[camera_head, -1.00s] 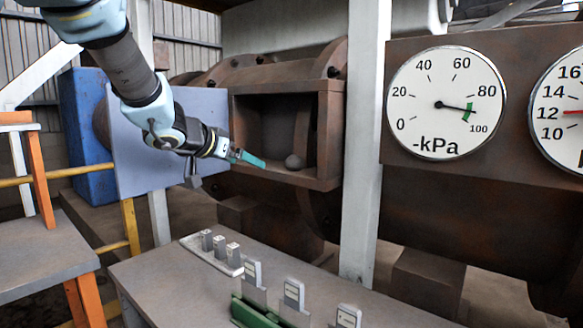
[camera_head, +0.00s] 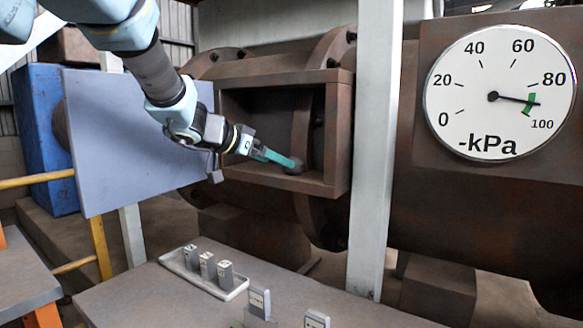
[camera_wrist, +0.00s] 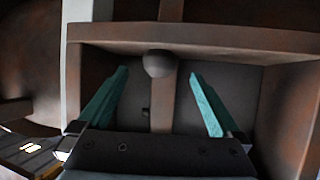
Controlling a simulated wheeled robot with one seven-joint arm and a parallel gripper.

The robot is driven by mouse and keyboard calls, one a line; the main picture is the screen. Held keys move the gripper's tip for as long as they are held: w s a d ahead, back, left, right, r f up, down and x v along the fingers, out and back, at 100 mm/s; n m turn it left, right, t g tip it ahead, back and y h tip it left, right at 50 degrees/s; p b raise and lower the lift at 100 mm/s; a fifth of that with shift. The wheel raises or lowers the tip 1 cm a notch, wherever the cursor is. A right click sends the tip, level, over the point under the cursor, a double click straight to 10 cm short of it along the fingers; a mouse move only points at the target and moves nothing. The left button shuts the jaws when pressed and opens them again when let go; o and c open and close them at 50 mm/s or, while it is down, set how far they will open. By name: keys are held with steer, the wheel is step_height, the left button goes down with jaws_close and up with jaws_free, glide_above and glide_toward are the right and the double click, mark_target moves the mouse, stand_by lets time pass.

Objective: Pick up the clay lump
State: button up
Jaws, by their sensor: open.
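The clay lump (camera_head: 297,163) is a small grey ball inside the open rusty box (camera_head: 341,130), near its front right. My gripper (camera_head: 280,158) reaches into the box opening from the left, and its teal fingers partly cover the lump in the head view. In the wrist view the lump (camera_wrist: 158,63) sits centred between the tips of the two spread fingers, near their far ends. The fingers are open, with a clear gap on each side of the lump. I cannot tell exactly how deep the fingertips reach past it.
The box's rim (camera_wrist: 200,37) and side walls frame the fingers closely. A blue-grey panel (camera_head: 120,140) stands left of the opening, and a white post (camera_head: 374,150) right of it. Below is a bench with a tray of small labelled blocks (camera_head: 205,262). A kPa gauge (camera_head: 500,92) is at right.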

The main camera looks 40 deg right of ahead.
mark_target(290, 175)
steer(key=shift+p+x, duration=0.5)
steer(key=shift+x, duration=2.85)
steer(key=shift+d+r, duration=0.1)
steer(key=shift+r, duration=0.05)
steer(key=shift+c, duration=0.4)
steer(key=c, duration=1.4)
steer(key=shift+r, duration=0.1)
